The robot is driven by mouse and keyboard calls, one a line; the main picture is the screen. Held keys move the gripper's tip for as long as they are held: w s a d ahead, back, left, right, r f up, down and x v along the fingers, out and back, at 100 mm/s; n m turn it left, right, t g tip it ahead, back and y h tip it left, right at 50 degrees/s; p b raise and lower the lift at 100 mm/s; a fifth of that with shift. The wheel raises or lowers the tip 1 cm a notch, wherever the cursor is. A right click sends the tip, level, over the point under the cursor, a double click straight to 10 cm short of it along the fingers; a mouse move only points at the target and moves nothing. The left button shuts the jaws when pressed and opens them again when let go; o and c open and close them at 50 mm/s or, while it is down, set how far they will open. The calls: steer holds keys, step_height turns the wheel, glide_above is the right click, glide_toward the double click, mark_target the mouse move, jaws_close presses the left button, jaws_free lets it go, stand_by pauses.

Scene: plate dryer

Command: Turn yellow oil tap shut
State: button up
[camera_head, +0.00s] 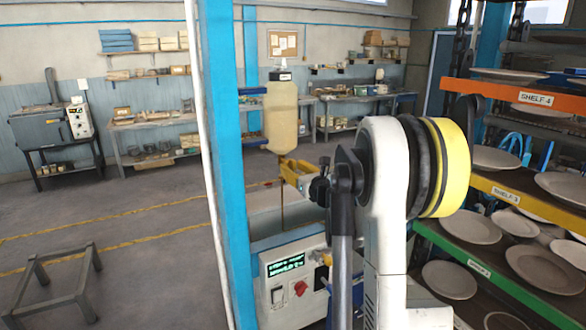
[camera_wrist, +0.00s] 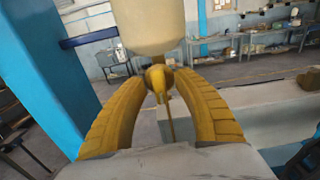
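The beige oil tank (camera_head: 281,118) hangs beside the blue post, and its lower end shows at the top of the wrist view (camera_wrist: 148,25). The yellow-brown oil tap (camera_wrist: 157,78) sits just under the tank. A thin brown stream (camera_head: 281,208) runs down below the tap towards the machine; a thin brown line also shows under the tap in the wrist view (camera_wrist: 170,122). My gripper (camera_wrist: 160,76) has its yellow fingers apart, one on each side of the tap. Whether the fingertips touch the tap is unclear. In the head view my gripper (camera_head: 294,170) is just below the tank and hides the tap.
The blue post (camera_head: 224,130) stands close to the left of the tank. A white machine (camera_head: 292,285) with a green display and red knob is below. Shelves of plates, with an orange edge (camera_head: 515,97), stand close on the right. Open floor (camera_head: 130,225) lies left.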

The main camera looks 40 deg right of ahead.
jaws_close()
steer(key=n+b, duration=0.2)
steer(key=n, duration=0.1)
steer(key=shift+n, duration=0.3)
steer(key=n+b, duration=0.2)
steer(key=n, duration=0.3)
steer(key=n+b, duration=0.1)
steer(key=n, duration=0.4)
steer(key=shift+b, duration=0.4)
steer(key=shift+r+n+b, duration=0.1)
steer(key=shift+n+b, duration=0.35)
steer(key=shift+n, duration=1.65)
